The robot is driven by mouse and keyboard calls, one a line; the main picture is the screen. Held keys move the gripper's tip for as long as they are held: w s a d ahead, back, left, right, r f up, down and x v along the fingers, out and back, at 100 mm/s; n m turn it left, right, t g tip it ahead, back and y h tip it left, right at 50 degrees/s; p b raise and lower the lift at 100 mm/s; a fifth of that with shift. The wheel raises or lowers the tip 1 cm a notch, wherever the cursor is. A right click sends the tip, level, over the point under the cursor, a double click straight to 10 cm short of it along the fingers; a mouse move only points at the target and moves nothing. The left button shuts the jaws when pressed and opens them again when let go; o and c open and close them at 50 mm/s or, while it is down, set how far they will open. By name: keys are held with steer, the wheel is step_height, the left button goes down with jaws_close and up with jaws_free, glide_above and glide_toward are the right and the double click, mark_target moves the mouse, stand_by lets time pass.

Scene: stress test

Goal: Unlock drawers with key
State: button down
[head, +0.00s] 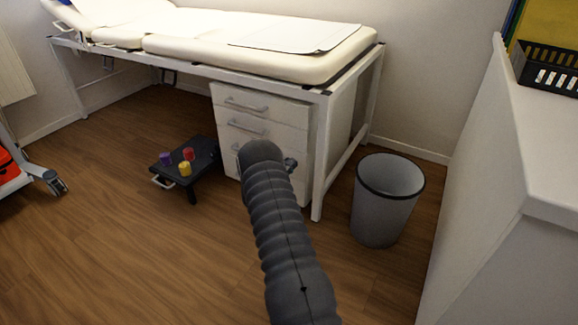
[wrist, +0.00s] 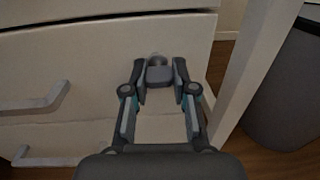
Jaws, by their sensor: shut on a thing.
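The white drawer unit (head: 258,100) stands under the exam bed, with grey bar handles on its drawers. It also fills the wrist view, with a drawer handle (wrist: 36,100) at the left. My gripper (wrist: 159,78) is at the right part of a drawer front. Its fingers are shut on a small grey block-like piece, which looks like the key (wrist: 159,75). A small round metal part shows just beyond it at the drawer face. I cannot tell whether the key is in a lock. In the head view my arm hides the lower right drawers.
The exam bed (head: 260,62) spans above the drawers, its white leg close to the right. A grey bin (head: 385,205) stands right of that leg. A dark step stool (head: 207,171) with coloured cups is at the left. A white counter (head: 540,150) bounds the right; floor is clear in front.

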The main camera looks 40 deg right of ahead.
steer(key=shift+n, duration=0.3)
steer(key=n+b, duration=0.1)
steer(key=n, duration=0.1)
steer(key=shift+f+n+b, duration=0.1)
steer(key=shift+n+b, duration=0.2)
steer(key=shift+b, duration=0.1)
steer(key=n+b, duration=0.1)
steer(key=n, duration=0.4)
steer(key=shift+s+n, duration=0.15)
steer(key=shift+n, duration=0.15)
steer(key=n, duration=0.3)
steer(key=n+t, duration=0.1)
steer(key=shift+d+r+n, duration=0.1)
steer(key=shift+r+n, duration=0.15)
steer(key=shift+n, duration=0.15)
steer(key=n, duration=0.5)
steer(key=shift+r+t, duration=0.1)
steer(key=shift+t, duration=0.3)
steer(key=shift+n, duration=0.3)
steer(key=c, duration=0.9)
jaws_free()
